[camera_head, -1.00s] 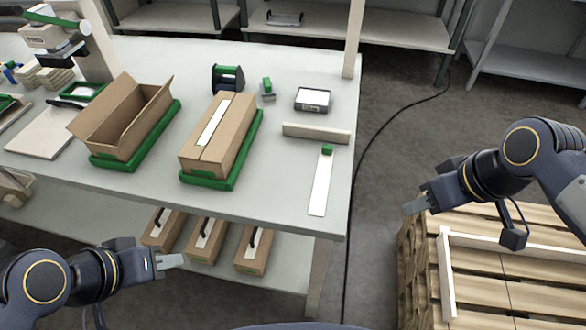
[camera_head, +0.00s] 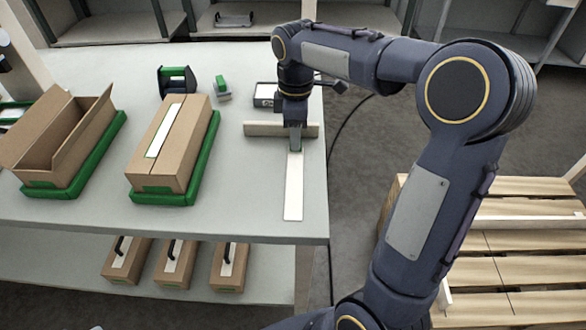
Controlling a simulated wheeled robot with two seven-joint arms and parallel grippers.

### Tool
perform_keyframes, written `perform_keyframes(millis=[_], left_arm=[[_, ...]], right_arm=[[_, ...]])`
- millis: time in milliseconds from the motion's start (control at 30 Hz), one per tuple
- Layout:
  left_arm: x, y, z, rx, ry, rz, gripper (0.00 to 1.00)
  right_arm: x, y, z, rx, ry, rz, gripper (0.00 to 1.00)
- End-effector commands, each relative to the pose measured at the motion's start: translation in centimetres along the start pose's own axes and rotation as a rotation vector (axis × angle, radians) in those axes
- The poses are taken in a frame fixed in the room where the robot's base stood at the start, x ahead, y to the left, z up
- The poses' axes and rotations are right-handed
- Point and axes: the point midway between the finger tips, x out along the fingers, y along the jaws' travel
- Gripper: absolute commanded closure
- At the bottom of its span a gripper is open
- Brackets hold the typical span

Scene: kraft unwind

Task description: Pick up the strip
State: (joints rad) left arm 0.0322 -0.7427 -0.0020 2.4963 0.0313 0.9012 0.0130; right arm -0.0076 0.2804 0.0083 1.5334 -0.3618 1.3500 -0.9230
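A white strip (camera_head: 293,190) lies flat on the grey table (camera_head: 250,215) near its right edge, running toward the front edge. My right gripper (camera_head: 295,145) points down at the far end of the strip. Its fingers cover that end and the green piece there, so I cannot tell whether they touch or grip it. Another white strip (camera_head: 164,131) lies on top of the closed carton (camera_head: 190,145), left of my gripper. My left gripper is not in view.
A low beige bar (camera_head: 262,129) stands across the table by my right gripper. A small dark-edged device (camera_head: 264,94) is behind it. An open carton (camera_head: 38,150) sits in a green tray at left. A wooden pallet (camera_head: 520,270) is at right.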

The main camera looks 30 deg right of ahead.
Motion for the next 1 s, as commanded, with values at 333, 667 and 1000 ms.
perform_keyframes(millis=[333,667,1000], left_arm=[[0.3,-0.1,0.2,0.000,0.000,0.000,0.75],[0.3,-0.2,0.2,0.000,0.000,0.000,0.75],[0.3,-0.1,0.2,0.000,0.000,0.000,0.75]], right_arm=[[2.2,0.0,0.0,0.002,0.001,0.001,0.60],[2.2,0.0,0.0,0.002,0.001,0.001,0.91],[2.1,0.0,0.0,0.002,0.002,0.001,1.00]])
